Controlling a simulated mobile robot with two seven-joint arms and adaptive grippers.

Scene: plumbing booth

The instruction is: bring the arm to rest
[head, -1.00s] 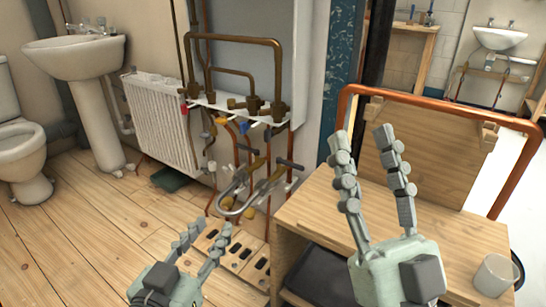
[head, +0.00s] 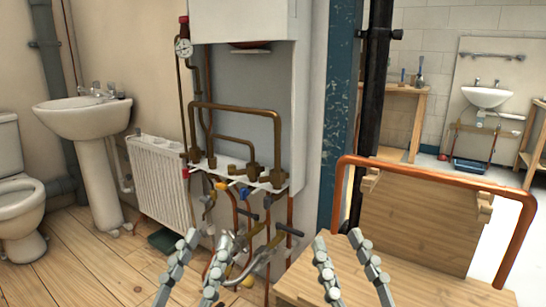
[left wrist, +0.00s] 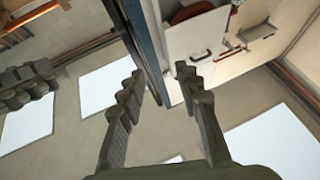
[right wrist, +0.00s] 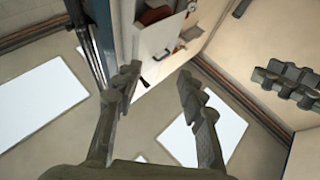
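My left gripper (head: 207,239) is at the bottom of the head view, in front of the pipework, with its two grey jointed fingers pointing up and apart. My right gripper (head: 339,241) is to its right, in front of the wooden bench, with its fingers also apart. In the left wrist view the left gripper (left wrist: 159,75) is open with nothing between the fingers. In the right wrist view the right gripper (right wrist: 158,75) is open and empty too. Both wrist views look up at the ceiling. The palms are cut off in the head view.
A wooden bench (head: 385,285) with an orange-brown pipe frame (head: 440,172) stands at the right. Copper pipes (head: 237,107) and a radiator (head: 160,180) are at the wall. A sink (head: 85,115) and toilet (head: 20,205) are left. Wooden floor (head: 90,265) lies open at lower left.

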